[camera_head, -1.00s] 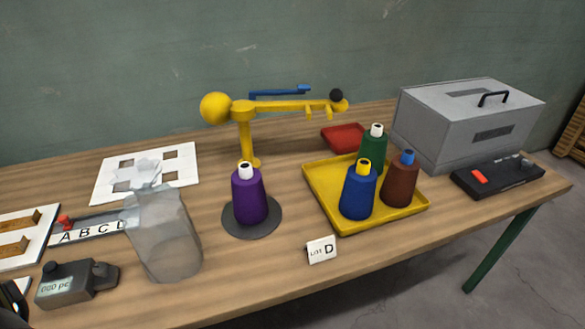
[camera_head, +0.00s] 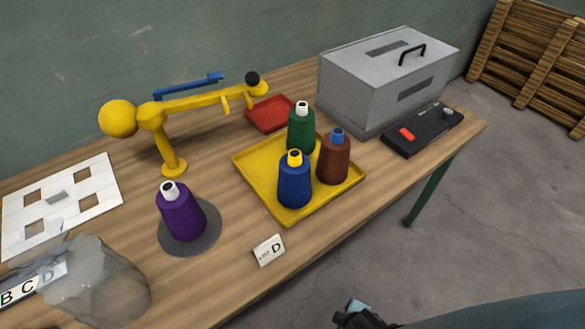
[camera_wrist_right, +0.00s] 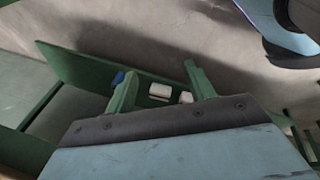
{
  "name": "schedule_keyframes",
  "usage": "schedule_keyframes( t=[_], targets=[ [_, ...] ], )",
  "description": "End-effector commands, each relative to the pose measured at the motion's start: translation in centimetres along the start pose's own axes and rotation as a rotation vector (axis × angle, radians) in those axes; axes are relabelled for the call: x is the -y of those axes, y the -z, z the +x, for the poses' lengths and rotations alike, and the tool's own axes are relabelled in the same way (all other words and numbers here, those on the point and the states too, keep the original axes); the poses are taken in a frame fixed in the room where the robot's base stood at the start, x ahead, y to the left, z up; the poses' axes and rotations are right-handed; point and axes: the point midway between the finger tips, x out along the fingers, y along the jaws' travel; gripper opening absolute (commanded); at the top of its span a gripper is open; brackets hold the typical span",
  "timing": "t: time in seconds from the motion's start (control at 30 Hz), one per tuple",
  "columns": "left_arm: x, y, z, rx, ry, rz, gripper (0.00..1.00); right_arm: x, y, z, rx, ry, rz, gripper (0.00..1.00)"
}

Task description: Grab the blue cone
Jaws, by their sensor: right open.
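The blue cone (camera_head: 295,185) with a yellow tip stands upright at the front of the yellow tray (camera_head: 268,190). A green cone (camera_head: 300,130) with a white tip stands behind it. A brown cone (camera_head: 333,160) with a blue tip stands to its right, close by. My right gripper shows partly at the bottom edge of the head view (camera_head: 360,316), off the table's front edge and well short of the tray. In the right wrist view its two fingers are apart with nothing held between them (camera_wrist_right: 160,72). My left gripper is not in view.
A purple cone (camera_head: 180,213) stands on a grey disc. A yellow arm stand (camera_head: 165,145) is behind it. A grey box (camera_head: 365,95) and a black panel (camera_head: 425,130) are at right.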

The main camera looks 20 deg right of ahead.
Motion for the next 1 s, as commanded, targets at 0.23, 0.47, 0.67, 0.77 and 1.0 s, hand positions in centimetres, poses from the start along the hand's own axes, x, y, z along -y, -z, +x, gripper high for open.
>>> schedule_keyframes(
  t=[0.23,0.47,0.67,0.77,1.0],
  targets=[
    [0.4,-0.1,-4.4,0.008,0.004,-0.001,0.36,-8.0,8.1,-12.9,-0.033,-0.164,-0.255,0.54],
    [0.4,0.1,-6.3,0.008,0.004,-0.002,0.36,-12.7,14.0,-20.5,0.02,-0.385,-0.752,0.54],
    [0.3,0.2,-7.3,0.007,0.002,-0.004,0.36,-15.3,19.4,-25.0,0.169,-0.609,-1.291,0.54],
    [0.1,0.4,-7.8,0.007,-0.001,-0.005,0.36,-16.4,22.1,-27.6,0.285,-0.713,-1.539,0.54],
    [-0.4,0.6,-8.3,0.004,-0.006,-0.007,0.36,-17.6,25.6,-31.5,0.52,-0.851,-1.884,0.54]
  ],
)
